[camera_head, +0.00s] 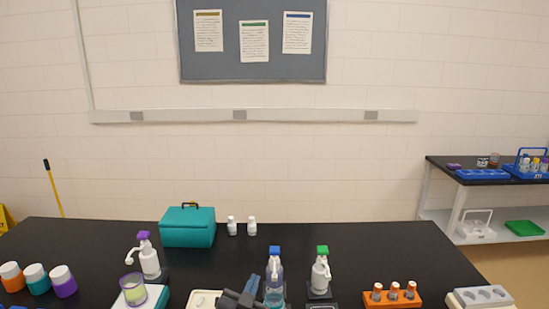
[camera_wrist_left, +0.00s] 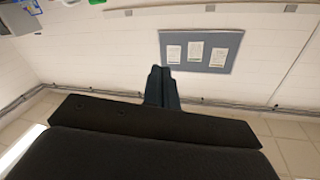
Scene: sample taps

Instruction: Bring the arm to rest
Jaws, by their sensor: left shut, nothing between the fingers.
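My left gripper (camera_head: 250,287) shows at the bottom middle of the head view, dark blue-grey, with its fingers pointing up. It is just left of the clear bottle with a blue cap (camera_head: 274,280), and I cannot tell whether they touch. In the left wrist view the gripper's fingers (camera_wrist_left: 161,88) are together with nothing between them, and the wall lies beyond. My right gripper is in neither view.
The black table holds a purple-topped pump bottle (camera_head: 149,262), a green-topped one (camera_head: 320,275), a teal box (camera_head: 188,227), an orange rack (camera_head: 392,298), a grey holder (camera_head: 481,297) and several lidded jars (camera_head: 37,279). The table's back right is clear.

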